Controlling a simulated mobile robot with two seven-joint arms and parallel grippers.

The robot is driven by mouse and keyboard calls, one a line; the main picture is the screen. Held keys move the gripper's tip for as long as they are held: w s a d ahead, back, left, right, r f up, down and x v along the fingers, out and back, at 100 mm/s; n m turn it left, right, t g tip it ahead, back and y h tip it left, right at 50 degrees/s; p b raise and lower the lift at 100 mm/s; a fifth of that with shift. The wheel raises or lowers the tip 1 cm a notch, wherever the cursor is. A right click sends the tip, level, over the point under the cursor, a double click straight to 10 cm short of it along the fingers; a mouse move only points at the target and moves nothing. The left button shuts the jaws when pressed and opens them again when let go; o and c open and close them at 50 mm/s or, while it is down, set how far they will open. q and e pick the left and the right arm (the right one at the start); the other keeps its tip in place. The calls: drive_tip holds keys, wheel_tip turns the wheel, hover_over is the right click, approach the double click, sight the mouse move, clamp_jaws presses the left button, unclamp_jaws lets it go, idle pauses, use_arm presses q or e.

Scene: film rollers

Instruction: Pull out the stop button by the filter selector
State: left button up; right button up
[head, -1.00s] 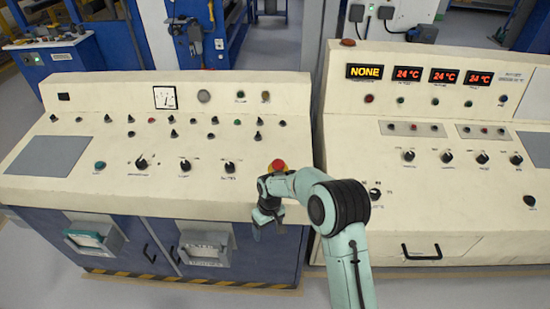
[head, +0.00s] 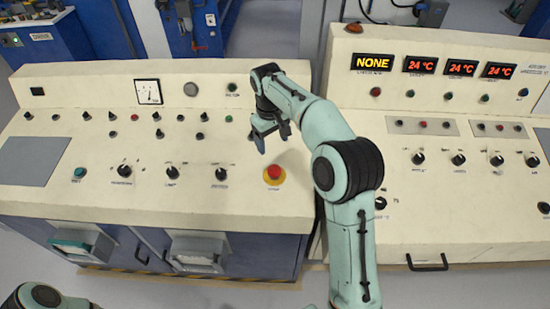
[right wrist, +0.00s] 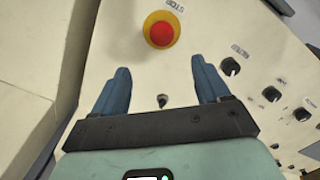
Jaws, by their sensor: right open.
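The stop button (head: 274,173) is a red mushroom head on a yellow round base, at the front right of the left console. It also shows at the top of the right wrist view (right wrist: 161,34), beyond the fingertips. My right gripper (head: 272,138) is open and empty above the console, behind the button. Its two blue fingers (right wrist: 160,70) are spread, with no contact on the button. A black selector knob (head: 221,174) sits left of the button; its label is too small to read. My left gripper is out of view; only part of my left arm shows.
More black knobs (head: 172,172) and rows of small switches cover the left console (head: 90,150). The right console (head: 440,190), with displays reading NONE and 24 °C, stands beside it across a narrow gap. The panel around the button is clear.

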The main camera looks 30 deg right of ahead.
sight(275, 170)
drive_tip(key=f, duration=0.7)
drive_tip(key=f+b, duration=0.1)
drive_tip(key=f, duration=0.3)
drive_tip(key=shift+s+d+f, duration=0.2)
drive_tip(key=shift+s+f, duration=0.1)
drive_tip(key=shift+s, duration=0.05)
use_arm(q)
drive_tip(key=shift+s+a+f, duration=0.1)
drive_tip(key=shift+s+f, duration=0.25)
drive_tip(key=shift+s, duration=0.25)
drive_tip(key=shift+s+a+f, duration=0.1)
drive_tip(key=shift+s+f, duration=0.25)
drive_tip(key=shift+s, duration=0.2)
use_arm(e)
drive_tip(key=shift+w+f, duration=0.1)
drive_tip(key=shift+f, duration=0.6)
